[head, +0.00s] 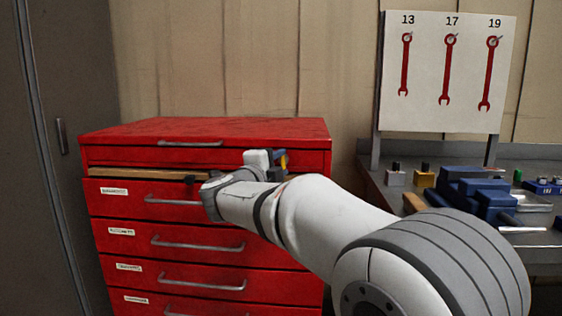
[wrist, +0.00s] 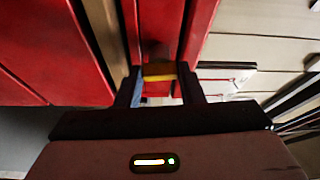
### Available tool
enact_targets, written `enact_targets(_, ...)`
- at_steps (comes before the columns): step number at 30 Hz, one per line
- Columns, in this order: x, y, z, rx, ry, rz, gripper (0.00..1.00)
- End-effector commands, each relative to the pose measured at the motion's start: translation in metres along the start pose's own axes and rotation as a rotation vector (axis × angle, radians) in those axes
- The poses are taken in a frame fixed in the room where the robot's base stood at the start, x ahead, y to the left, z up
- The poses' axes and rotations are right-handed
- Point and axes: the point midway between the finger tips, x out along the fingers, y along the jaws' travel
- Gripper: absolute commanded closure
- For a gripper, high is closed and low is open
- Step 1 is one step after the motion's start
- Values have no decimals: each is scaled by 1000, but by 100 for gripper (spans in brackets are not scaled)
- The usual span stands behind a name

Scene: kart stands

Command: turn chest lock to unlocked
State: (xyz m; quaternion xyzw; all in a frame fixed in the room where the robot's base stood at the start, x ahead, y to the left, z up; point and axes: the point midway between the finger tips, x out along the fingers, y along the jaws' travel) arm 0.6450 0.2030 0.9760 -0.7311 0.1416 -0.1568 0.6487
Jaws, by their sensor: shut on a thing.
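The red chest (head: 205,130) stands against the back wall in the head view; its red front also shows in the wrist view (wrist: 75,45). My gripper (head: 278,162) is at the upper right of the chest front. In the wrist view my gripper (wrist: 160,88) is shut on a small brown and yellow piece (wrist: 160,70) between its fingertips, close to the red front. I cannot tell for certain whether this piece is the lock or a key. The lock face and its turn position are hidden by my gripper.
A labelled drawer (head: 120,195) sits slightly out, showing a pale wooden strip above it. Closed drawers (head: 195,238) with bar handles lie below. At right a grey bench (head: 375,170) holds a blue vise (head: 485,195), small blocks and a white wrench board (head: 440,105).

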Motion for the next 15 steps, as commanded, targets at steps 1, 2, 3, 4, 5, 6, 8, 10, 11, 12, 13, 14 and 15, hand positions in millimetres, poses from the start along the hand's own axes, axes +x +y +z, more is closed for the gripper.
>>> enact_targets(1, 0, -1, 0, 21, 1, 11, 88)
enact_targets(2, 0, -1, 0, 35, 1, 16, 88)
enact_targets(3, 0, -1, 0, 50, 1, 22, 88)
enact_targets(4, 0, -1, 0, 61, 1, 27, 88)
enact_targets(5, 0, -1, 0, 71, 2, 32, 88)
enact_targets(6, 0, -1, 0, 83, 2, 36, 88)
enact_targets(8, 0, -1, -1, 96, 2, 42, 88)
enact_targets(10, 0, 0, 0, 108, 2, 47, 88)
enact_targets(11, 0, 0, 0, 113, 2, 48, 88)
enact_targets(12, 0, 0, 0, 117, 2, 50, 88)
enact_targets(13, 0, 0, 0, 120, 2, 52, 88)
enact_targets(14, 0, 0, 0, 122, 2, 52, 88)
enact_targets(15, 0, 0, -1, 124, 2, 53, 88)
